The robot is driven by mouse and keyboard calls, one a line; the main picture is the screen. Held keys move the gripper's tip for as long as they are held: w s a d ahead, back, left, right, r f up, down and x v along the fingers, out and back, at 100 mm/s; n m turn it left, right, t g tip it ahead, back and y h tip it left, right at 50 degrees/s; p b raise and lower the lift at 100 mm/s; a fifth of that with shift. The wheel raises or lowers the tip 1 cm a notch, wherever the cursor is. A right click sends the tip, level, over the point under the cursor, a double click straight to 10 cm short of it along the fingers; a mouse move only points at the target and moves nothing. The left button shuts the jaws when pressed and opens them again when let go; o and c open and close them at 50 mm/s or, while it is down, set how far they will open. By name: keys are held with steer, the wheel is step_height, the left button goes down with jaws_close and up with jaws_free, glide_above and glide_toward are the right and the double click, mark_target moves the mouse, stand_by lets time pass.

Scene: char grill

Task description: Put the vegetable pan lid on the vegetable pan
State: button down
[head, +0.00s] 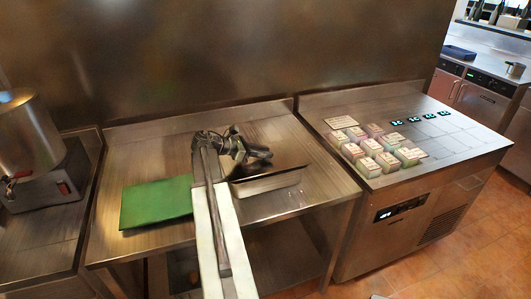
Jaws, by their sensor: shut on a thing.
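The vegetable pan (268,186) is a low rectangular steel container on the steel table, just right of my arm. My gripper (258,157) is over the back left part of the pan. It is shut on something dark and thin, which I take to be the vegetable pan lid. The gripper and arm hide most of the lid, and its outline blends into the dark area over the pan. I cannot tell whether the lid touches the pan's rim or is level.
A green cutting board (157,203) lies on the table left of my arm. A large steel pot (25,135) stands at the far left. On the right counter (455,150) are several small labelled containers (375,147). A steel wall closes the back. The table's front right is clear.

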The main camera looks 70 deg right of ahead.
steer(key=shift+f+b, duration=0.35)
steer(key=shift+f, duration=0.15)
steer(key=c, duration=1.1)
jaws_free()
steer(key=shift+r, duration=0.1)
steer(key=shift+c, duration=0.2)
steer(key=shift+r+p, duration=0.45)
steer(key=shift+p, duration=0.1)
steer(key=p+v, duration=0.4)
steer(key=v, duration=0.8)
steer(key=shift+r+p, duration=0.1)
steer(key=shift+p, duration=0.3)
steer(key=shift+w, duration=0.1)
